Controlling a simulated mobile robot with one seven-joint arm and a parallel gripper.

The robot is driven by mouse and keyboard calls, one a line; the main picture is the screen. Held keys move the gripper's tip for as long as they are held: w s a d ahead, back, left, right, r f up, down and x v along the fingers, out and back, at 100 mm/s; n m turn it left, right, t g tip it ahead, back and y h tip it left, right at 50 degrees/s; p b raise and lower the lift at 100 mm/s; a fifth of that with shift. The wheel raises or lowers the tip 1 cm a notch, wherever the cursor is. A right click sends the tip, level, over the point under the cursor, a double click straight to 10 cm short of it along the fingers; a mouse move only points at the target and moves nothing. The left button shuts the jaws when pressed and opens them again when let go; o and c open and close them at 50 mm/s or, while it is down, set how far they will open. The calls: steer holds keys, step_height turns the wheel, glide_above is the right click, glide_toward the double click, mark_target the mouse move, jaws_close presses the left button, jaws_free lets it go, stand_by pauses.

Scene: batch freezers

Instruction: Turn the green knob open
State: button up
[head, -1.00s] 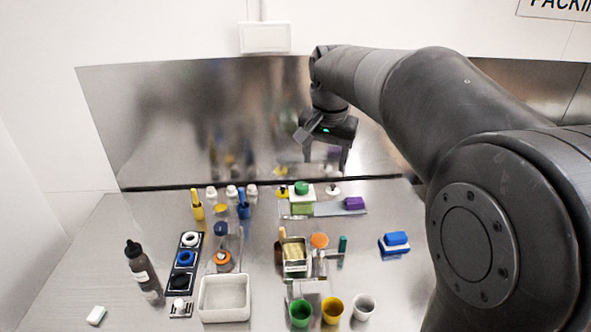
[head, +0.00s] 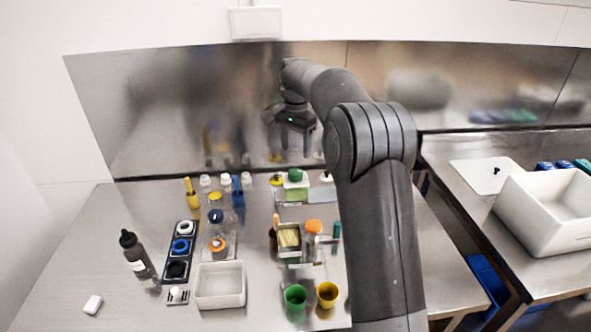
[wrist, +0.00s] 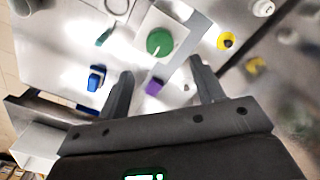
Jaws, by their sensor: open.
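The green knob (head: 295,174) sits on a white square block near the back of the counter in the head view. In the wrist view the green knob (wrist: 160,42) is round with a pale line on it, ahead of my fingertips and roughly between them. My gripper (head: 296,150) hangs above and behind the knob in the head view, fingers pointing down.
Bottles, cups and a white tray (head: 220,306) crowd the counter. A metal wall stands behind. A white basin (head: 530,235) is at right.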

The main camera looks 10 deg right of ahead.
mark_target(296, 172)
step_height(296, 172, down, 9)
steer(key=shift+r, duration=0.15)
steer(key=shift+c, duration=0.4)
steer(key=c, duration=0.9)
